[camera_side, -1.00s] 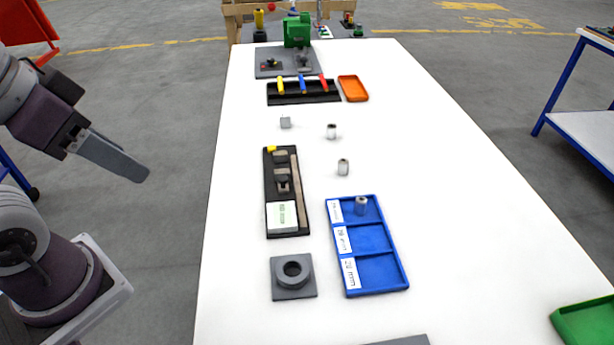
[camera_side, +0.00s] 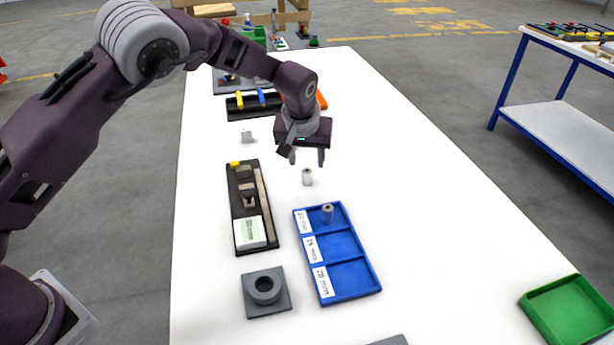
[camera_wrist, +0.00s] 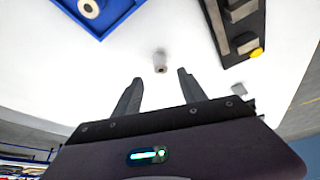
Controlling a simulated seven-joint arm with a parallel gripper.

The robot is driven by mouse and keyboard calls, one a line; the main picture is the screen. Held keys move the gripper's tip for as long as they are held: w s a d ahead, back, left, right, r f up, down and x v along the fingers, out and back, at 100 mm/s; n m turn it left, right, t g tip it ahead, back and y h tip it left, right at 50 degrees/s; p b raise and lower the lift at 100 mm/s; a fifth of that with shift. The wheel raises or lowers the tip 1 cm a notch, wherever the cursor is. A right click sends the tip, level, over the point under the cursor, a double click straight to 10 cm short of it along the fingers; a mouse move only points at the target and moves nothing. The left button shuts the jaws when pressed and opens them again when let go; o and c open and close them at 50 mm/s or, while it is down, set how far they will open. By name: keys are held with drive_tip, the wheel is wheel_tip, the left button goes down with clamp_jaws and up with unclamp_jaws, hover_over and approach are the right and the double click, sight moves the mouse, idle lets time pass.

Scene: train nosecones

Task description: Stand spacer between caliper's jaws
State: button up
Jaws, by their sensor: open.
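The caliper (camera_side: 239,186) lies on the table as a long dark base with a yellow knob, grey-brown jaw blocks and a pale labelled plate. It also shows at the upper right of the wrist view (camera_wrist: 226,38). A small pale grey cylindrical spacer (camera_side: 307,177) stands upright on the white table, right of the caliper. My gripper (camera_side: 307,159) is open, pointing down above this spacer. In the wrist view, the spacer (camera_wrist: 160,62) appears beyond the gap between my open fingers (camera_wrist: 160,78), apart from both. A second spacer (camera_side: 327,212) stands in the blue tray's far compartment.
The blue tray (camera_side: 376,283) has three labelled compartments. A grey square block with a ring (camera_side: 264,287) sits nearby. A small grey block (camera_side: 247,137) stands beyond the caliper. A green tray (camera_side: 560,312) is at front right. The table's right side is largely clear.

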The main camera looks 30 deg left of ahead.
sight(307, 171)
drive_tip(key=x, duration=0.7)
drive_tip(key=shift+f, duration=0.1)
clamp_jaws()
